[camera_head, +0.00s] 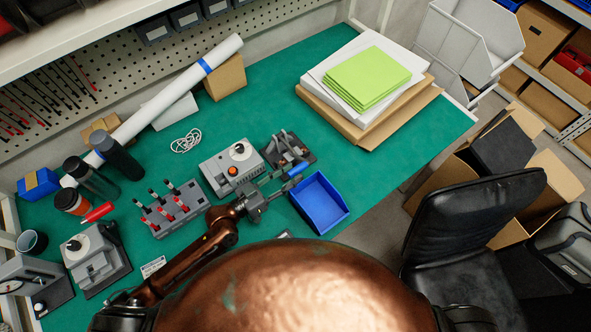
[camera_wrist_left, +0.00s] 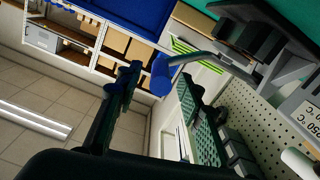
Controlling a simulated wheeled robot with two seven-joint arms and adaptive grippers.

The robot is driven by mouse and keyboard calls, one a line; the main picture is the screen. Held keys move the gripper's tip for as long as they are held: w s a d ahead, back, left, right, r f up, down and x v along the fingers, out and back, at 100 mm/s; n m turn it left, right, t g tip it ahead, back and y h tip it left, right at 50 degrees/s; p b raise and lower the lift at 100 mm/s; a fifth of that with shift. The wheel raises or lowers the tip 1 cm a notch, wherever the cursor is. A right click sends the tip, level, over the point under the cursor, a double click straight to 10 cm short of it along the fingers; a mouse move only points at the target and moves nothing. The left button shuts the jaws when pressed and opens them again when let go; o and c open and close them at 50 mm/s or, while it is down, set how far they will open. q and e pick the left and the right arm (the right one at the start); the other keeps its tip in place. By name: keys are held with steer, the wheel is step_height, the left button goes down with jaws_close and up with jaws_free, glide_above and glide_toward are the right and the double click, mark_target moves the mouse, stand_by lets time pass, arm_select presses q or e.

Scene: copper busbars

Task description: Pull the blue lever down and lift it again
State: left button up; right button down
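The blue lever (camera_head: 296,169) is a blue grip on a thin metal rod, on a small dark press-like device (camera_head: 287,149) near the middle of the green table. In the left wrist view the blue grip (camera_wrist_left: 162,76) shows at the end of its bent rod, the grip hanging lower than the middle of the rod. My left gripper (camera_head: 280,184) is just beside the grip, with its fingers pointing at it. In the wrist view its two fingers are spread apart and the grip appears in the gap, beyond the fingertips; contact cannot be told. My right gripper is not in view.
A blue tray (camera_head: 320,204) lies close to the right of my gripper. A grey box with an orange button (camera_head: 230,168) stands left of the device, and a rack of red-handled tools (camera_head: 168,209) left of my arm. Stacked green sheets (camera_head: 368,78) lie at the back right.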

arm_select(q)
steer(key=shift+x, duration=1.35)
jaws_close()
